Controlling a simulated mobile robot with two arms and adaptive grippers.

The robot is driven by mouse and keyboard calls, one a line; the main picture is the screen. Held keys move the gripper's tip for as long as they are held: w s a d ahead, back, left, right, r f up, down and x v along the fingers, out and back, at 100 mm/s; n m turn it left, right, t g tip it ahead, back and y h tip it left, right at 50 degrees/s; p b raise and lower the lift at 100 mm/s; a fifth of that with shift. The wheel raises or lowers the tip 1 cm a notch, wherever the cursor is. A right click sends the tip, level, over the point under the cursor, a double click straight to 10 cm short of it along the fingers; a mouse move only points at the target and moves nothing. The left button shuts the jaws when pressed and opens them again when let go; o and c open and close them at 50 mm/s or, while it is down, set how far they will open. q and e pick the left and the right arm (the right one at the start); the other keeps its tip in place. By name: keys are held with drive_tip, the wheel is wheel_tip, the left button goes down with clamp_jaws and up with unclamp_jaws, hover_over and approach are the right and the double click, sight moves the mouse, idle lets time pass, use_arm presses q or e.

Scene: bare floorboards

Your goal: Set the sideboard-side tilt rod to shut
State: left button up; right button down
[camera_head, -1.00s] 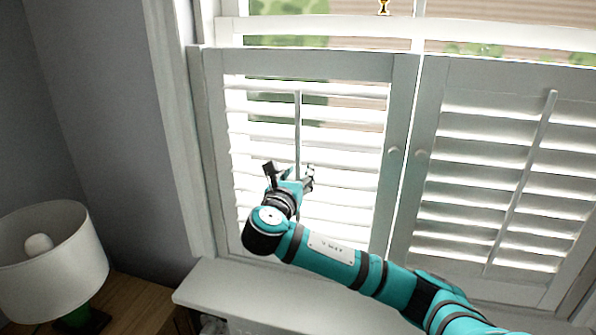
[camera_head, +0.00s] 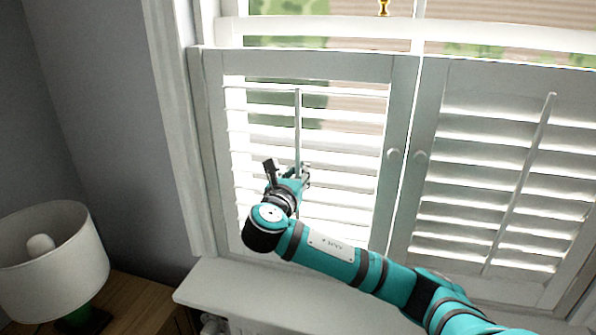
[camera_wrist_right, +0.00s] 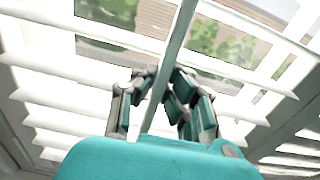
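The left shutter panel (camera_head: 392,110) has a thin upright tilt rod (camera_head: 298,120) in front of its white slats. This rod is on the side of the wooden furniture with the lamp. The slats (camera_head: 345,184) are tilted with gaps between them, and the outside shows through near the top. My right gripper (camera_head: 290,174) is at the lower part of the rod. In the right wrist view the rod (camera_wrist_right: 178,45) runs between the fingers (camera_wrist_right: 163,82), which are drawn in on it from both sides. The wrist housing hides the rod's lower end. My left gripper is not in view.
The right shutter panel (camera_head: 428,150) has its own slanting tilt rod (camera_head: 520,185). A pale sill (camera_head: 250,290) runs below. A white lamp (camera_head: 50,255) stands on wooden furniture (camera_head: 140,306) at lower left.

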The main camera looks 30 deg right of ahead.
sight(297, 160)
wheel_tip(297, 160, up, 4)
drive_tip(key=p, duration=0.2)
drive_tip(key=shift+f+p, duration=0.2)
drive_tip(key=shift+p, duration=0.15)
drive_tip(key=shift+w+d+f, duration=0.1)
drive_tip(key=shift+f, duration=0.05)
drive_tip(key=c, duration=1.4)
unclamp_jaws()
drive_tip(key=shift+s+a, duration=0.2)
drive_tip(key=shift+a, duration=0.05)
drive_tip(key=shift+o, duration=0.2)
drive_tip(key=shift+w+d, duration=0.1)
drive_tip(key=v, duration=1.2)
